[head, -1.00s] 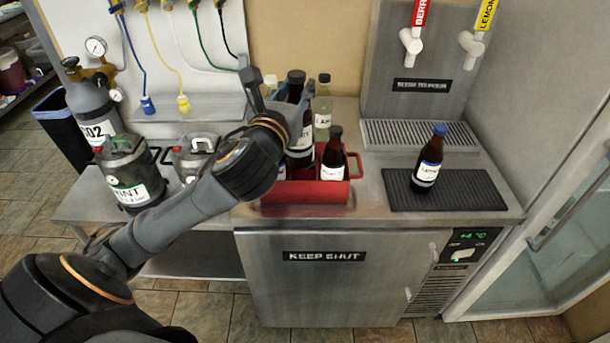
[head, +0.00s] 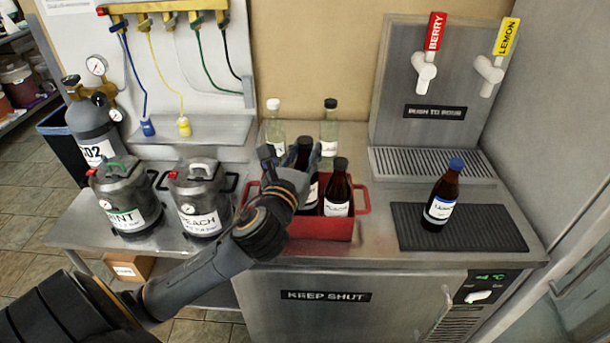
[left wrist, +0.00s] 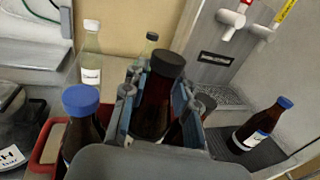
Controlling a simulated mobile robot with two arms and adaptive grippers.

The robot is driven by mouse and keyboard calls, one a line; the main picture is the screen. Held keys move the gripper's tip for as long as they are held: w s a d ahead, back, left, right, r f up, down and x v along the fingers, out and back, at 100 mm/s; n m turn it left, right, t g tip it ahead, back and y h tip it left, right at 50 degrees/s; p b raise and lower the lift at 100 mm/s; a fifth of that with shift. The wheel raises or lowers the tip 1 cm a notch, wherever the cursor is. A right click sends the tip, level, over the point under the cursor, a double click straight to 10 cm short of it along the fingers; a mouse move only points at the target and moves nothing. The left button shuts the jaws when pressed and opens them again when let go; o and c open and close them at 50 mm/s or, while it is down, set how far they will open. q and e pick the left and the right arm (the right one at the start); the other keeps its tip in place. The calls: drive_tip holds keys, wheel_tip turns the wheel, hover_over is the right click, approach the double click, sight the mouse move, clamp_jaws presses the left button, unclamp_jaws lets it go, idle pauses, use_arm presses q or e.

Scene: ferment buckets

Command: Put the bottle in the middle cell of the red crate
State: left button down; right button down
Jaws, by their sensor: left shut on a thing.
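The red crate (head: 318,229) stands on the steel counter. My left gripper (head: 297,172) is over the crate, shut on a dark brown bottle (head: 305,146) with a black cap; the left wrist view shows this bottle (left wrist: 158,105) upright between the fingers. It is between a dark-capped brown bottle (head: 338,196) on the right and a blue-capped bottle (left wrist: 82,125) on the left, in line with the middle cell. Its lower part is behind the crate wall; I cannot tell whether it touches the floor. My right gripper is out of view.
Two clear bottles (head: 276,127) (head: 329,128) stand behind the crate. A blue-capped brown bottle (head: 442,197) stands on the black mat (head: 490,228) at right. Two grey kegs (head: 124,198) (head: 200,199) are to the left. Taps (head: 425,70) hang above the drip tray (head: 430,164).

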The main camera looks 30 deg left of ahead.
use_arm(q)
drive_tip(key=shift+f, duration=0.55)
wheel_tip(320, 180, down, 4)
drive_tip(key=shift+r+b, duration=0.2)
drive_tip(key=shift+b, duration=0.15)
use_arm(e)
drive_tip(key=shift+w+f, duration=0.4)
use_arm(q)
drive_tip(key=shift+f, duration=0.15)
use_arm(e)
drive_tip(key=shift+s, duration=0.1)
use_arm(q)
drive_tip(key=c, duration=1)
unclamp_jaws()
drive_tip(key=shift+f, duration=0.1)
drive_tip(key=shift+c, duration=0.2)
